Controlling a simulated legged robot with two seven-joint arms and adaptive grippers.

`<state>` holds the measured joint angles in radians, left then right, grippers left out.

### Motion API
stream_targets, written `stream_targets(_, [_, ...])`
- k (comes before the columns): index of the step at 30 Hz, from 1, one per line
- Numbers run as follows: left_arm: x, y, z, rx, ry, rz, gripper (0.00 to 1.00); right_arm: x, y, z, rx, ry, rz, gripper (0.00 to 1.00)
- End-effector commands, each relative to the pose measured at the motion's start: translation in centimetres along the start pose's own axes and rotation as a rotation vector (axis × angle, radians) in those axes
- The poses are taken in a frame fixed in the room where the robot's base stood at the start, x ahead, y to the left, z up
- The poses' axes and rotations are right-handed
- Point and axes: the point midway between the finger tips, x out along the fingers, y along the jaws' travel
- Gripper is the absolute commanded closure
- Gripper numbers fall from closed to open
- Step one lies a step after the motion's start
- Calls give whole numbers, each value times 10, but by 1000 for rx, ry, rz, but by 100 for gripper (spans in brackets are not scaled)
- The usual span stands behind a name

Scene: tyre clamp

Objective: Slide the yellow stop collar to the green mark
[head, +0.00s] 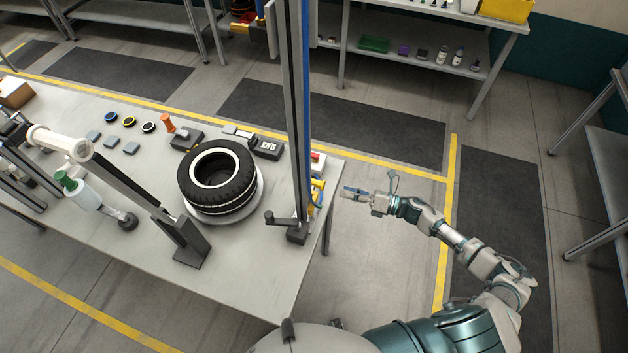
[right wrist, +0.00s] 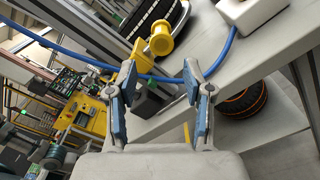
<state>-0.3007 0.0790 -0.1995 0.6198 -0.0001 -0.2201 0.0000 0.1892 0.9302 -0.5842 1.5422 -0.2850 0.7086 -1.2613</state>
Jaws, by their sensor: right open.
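A yellow part (head: 318,190) sits low beside the upright clamp post (head: 300,110), at the right end of the bench. In the right wrist view a yellow knobbed piece (right wrist: 160,38) shows just beyond the fingertips; I take it for the stop collar, but the view does not settle this. No green mark can be made out on the post. My right gripper (head: 348,192) is to the right of the yellow part and apart from it. Its blue-padded fingers (right wrist: 158,80) are open, with nothing held between them. My left gripper is not in view.
A tyre (head: 218,175) lies on a round plate on the bench (head: 150,240). A crank handle (head: 283,219) is at the post's foot. A blue hose (right wrist: 95,63) runs across just beyond my fingers. The floor right of the bench is clear around my gripper.

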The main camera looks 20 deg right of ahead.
Motion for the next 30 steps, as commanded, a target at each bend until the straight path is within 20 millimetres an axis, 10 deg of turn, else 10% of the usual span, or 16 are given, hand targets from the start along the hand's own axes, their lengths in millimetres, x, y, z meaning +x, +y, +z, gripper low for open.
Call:
stream_targets(15, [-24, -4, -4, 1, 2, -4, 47, 102, -2, 3, 5, -5, 1, 49])
stream_targets(28, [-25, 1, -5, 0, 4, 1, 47, 113, -2, 1, 5, -3, 0, 49])
stream_targets(30, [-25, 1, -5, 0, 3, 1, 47, 113, -2, 1, 5, -4, 0, 66])
